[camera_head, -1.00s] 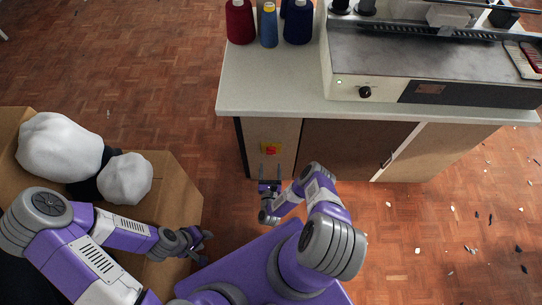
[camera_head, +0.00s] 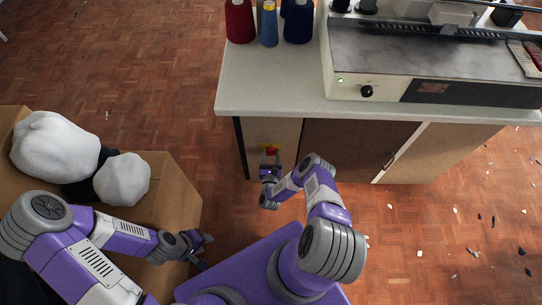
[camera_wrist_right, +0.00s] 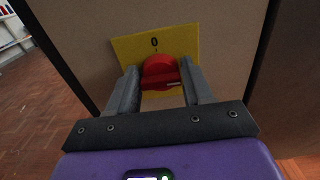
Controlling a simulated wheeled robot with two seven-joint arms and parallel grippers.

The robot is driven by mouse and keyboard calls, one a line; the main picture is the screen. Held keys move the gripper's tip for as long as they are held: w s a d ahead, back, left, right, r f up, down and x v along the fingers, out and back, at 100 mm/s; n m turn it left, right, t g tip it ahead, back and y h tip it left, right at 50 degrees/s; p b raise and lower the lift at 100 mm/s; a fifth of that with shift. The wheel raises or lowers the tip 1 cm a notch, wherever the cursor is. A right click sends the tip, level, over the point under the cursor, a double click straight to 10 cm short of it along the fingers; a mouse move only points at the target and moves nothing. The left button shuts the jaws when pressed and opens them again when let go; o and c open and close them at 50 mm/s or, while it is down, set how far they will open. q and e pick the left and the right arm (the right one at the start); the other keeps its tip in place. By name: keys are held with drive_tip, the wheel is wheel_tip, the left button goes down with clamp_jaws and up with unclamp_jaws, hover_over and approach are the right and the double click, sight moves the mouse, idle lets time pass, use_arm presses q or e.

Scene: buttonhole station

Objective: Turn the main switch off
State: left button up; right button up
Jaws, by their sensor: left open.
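The main switch is a red knob (camera_wrist_right: 160,72) on a yellow plate (camera_wrist_right: 128,48) marked "0" at its top. It is mounted on the cabinet's front panel, and in the head view the red knob (camera_head: 270,151) shows just beyond my right gripper (camera_head: 271,160). In the right wrist view the two fingers of my right gripper (camera_wrist_right: 160,80) stand apart, one on each side of the knob. I cannot tell whether they touch it. A pale mark shows on the knob's lower right. My left gripper (camera_head: 206,251) is open and empty, low beside the cardboard box.
The cabinet (camera_head: 275,103) carries a machine (camera_head: 440,70) and several thread cones (camera_head: 268,25) on top. A cardboard box (camera_head: 172,190) with white bundles (camera_head: 55,145) stands at the left. Scraps lie on the floor at the right.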

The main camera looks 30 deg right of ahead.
drive_tip(key=c, duration=0.6)
drive_tip(key=shift+n, duration=0.4)
drive_tip(key=n, duration=0.8)
drive_tip(key=shift+w+a, duration=0.1)
drive_tip(key=shift+w, duration=0.05)
drive_tip(key=n, duration=0.9)
drive_tip(key=shift+f, duration=0.15)
drive_tip(key=shift+n, duration=0.3)
